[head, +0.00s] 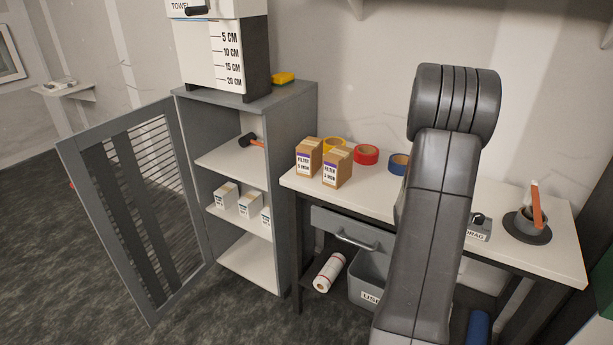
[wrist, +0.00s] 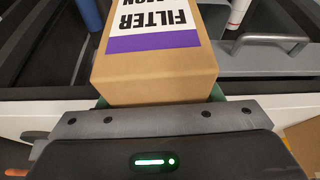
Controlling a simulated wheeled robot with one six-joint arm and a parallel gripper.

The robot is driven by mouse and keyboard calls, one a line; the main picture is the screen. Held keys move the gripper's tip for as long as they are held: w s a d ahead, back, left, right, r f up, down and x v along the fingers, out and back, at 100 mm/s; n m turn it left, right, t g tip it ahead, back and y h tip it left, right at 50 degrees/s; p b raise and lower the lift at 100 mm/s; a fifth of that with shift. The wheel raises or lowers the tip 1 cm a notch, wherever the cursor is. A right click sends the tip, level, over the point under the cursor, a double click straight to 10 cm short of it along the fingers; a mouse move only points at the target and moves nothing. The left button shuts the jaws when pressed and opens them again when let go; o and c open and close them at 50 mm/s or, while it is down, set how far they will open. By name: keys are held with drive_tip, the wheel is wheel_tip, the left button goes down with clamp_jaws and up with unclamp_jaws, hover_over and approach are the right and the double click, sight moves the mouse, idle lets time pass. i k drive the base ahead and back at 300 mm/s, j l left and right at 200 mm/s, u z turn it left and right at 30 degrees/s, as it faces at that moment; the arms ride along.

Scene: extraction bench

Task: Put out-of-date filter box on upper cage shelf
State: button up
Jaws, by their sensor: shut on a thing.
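A cardboard filter box (wrist: 155,75) with a white FILTER label and purple band fills the middle of the wrist view, label upside down there. My gripper (wrist: 159,100) is shut on it. In the head view my arm hides the gripper and the held box. Two other filter boxes, a left one (head: 308,157) and a right one (head: 337,168), stand upright on the bench; I cannot read their dates surely. The cage (head: 295,150) stands left with its mesh door (head: 138,205) open. Its upper shelf (head: 225,160) holds a black-headed hammer (head: 249,140); its left part is clear.
The lower cage shelf (head: 240,227) holds several small white boxes. Tape rolls, including a red one (head: 366,155), lie on the bench (head: 310,185) behind the boxes. A cup with an orange-handled tool (head: 537,207) stands at right. A grey bin (head: 368,283) is below.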

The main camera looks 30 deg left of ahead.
sight(259, 170)
drive_tip(key=j+z, duration=0.1)
drive_tip(key=j, duration=0.75)
drive_tip(key=k+j+z, duration=0.1)
drive_tip(key=j, duration=0.7)
